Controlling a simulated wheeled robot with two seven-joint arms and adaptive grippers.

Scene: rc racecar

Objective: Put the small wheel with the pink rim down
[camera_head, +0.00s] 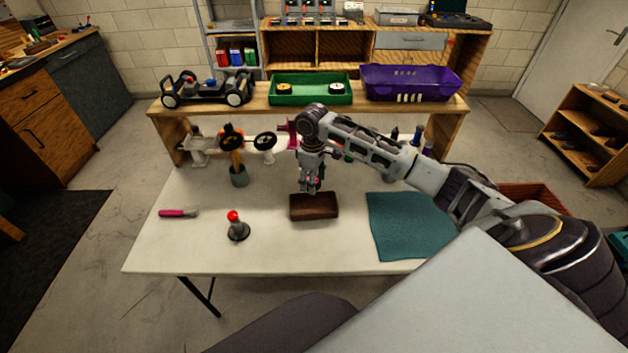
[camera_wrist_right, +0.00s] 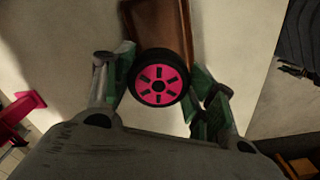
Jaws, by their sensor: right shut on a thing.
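The small wheel with the pink rim (camera_wrist_right: 158,88) is between the fingers of my right gripper (camera_wrist_right: 160,86), with its black tyre and spoked pink face toward the wrist camera. In the head view my right gripper (camera_head: 312,186) points down just behind the brown wooden tray (camera_head: 314,212), above the white table. The wheel is mostly hidden by the fingers there. In the wrist view the tray (camera_wrist_right: 160,25) shows partly behind the wheel; I cannot tell the height between them. My left gripper is not in view.
A teal mat (camera_head: 405,226) lies right of the tray. A red-topped joystick (camera_head: 237,227) and a pink-handled tool (camera_head: 178,213) are on the left. A shelf behind holds a car chassis (camera_head: 205,88), a green tray (camera_head: 311,96) and a purple basket (camera_head: 410,86). The table's front is clear.

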